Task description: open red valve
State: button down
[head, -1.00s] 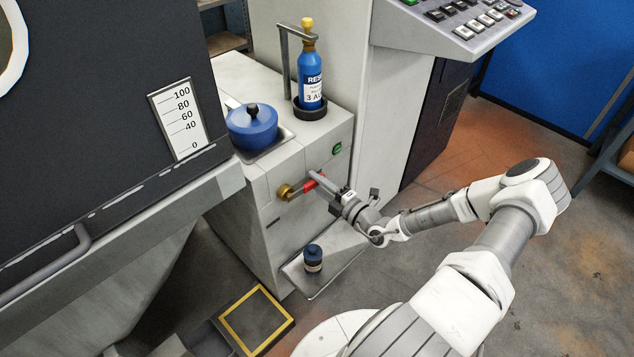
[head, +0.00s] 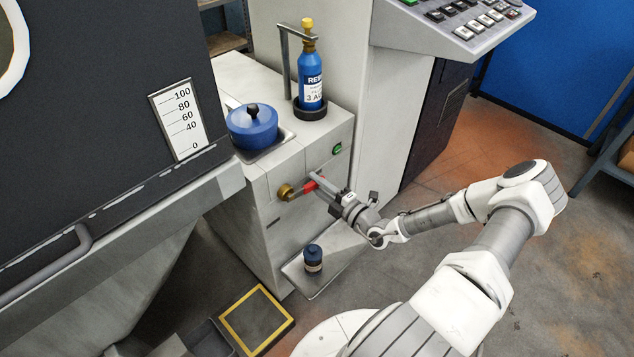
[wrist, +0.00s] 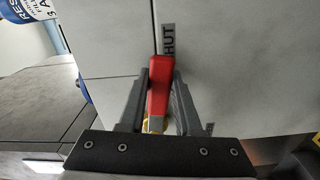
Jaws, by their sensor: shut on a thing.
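The red valve handle (head: 309,186) sticks out to the right from its brass valve body (head: 285,192) on the front of the grey cabinet. My gripper (head: 318,181) is at the handle's outer part, with its fingers closed on it. In the wrist view the red handle (wrist: 159,88) lies between the two fingers of my gripper (wrist: 160,95). A bit of brass shows below it, and a label reading "HUT", partly covered, is just above the handle's end. The rest of the valve is hidden in the wrist view.
A blue lidded pot (head: 252,128) and a blue bottle (head: 311,80) stand on the cabinet top. A small dark blue jar (head: 313,258) sits on the low tray (head: 322,272) beneath the valve. A green button (head: 337,149) is above right of the handle.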

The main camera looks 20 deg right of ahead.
aim_at(285, 211)
jog(key=a+f+m, duration=0.1)
jog(key=f+m, duration=0.1)
jog(key=m, duration=0.2)
jog(key=s+a+f+m, duration=0.1)
jog(key=a+f+m, duration=0.1)
jog(key=m, duration=0.2)
jog(key=s+a+f+m, duration=0.1)
jog(key=a+f+m, duration=0.1)
jog(key=f+m, duration=0.1)
jog(key=shift+s+a+m, duration=0.1)
jog(key=shift+a+m, duration=0.05)
jog(key=shift+m, duration=0.35)
jog(key=shift+s+a+f+m, duration=0.1)
jog(key=shift+s+a+m, duration=0.2)
jog(key=shift+a+m, duration=0.6)
jog(key=shift+s+a+f+m, duration=0.1)
jog(key=shift+s+a+m, duration=0.3)
jog(key=shift+m, duration=0.8)
jog(key=shift+a, duration=0.2)
jog(key=c, duration=0.6)
grip_release()
jog(key=shift+w, duration=0.1)
